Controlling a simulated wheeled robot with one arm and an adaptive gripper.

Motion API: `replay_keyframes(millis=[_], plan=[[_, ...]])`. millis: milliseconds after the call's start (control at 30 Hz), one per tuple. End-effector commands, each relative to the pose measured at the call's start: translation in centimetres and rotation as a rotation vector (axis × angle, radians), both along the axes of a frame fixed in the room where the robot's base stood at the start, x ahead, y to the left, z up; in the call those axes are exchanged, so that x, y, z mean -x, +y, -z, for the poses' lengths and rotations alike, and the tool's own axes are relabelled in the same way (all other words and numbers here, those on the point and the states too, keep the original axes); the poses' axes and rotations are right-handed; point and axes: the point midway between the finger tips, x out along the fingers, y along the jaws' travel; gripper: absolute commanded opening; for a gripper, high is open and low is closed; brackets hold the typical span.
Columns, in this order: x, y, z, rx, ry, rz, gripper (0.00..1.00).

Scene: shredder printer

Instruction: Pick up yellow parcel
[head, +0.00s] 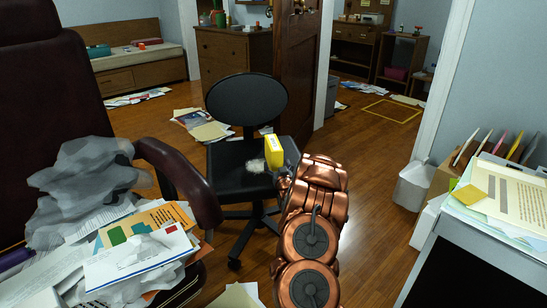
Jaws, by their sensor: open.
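The yellow parcel (274,152) is a small bright yellow box with a pale top edge. It shows at the right side of the black swivel chair's seat (232,158), just beyond my gripper. My copper arm reaches up from the bottom of the head view. My gripper (282,178) is at its far end, close to the parcel's lower right edge. It is open. The fingers are small and partly hidden by my arm, so I cannot tell whether they touch the parcel.
A maroon armchair (45,80) piled with papers and grey plastic fills the left. A desk (482,240) with papers stands at the right, beside a white bin (412,186). An open brown door (300,75) is behind the chair. Papers (203,125) lie on the floor.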

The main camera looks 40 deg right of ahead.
Motion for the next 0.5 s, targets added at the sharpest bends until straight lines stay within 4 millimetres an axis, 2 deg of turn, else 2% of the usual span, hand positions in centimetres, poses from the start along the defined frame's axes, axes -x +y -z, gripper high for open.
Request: replay_keyframes(millis=[100,333,367,500], plan=[[-0.62,-0.45,-0.12,0.003,-0.004,0.001,0.81],[-0.70,-0.50,-0.17,0.002,-0.003,0.001,0.81],[-0.71,-0.49,-0.17,0.002,-0.003,0.001,0.80],[-0.70,-0.47,-0.13,0.002,-0.003,0.001,0.66]])
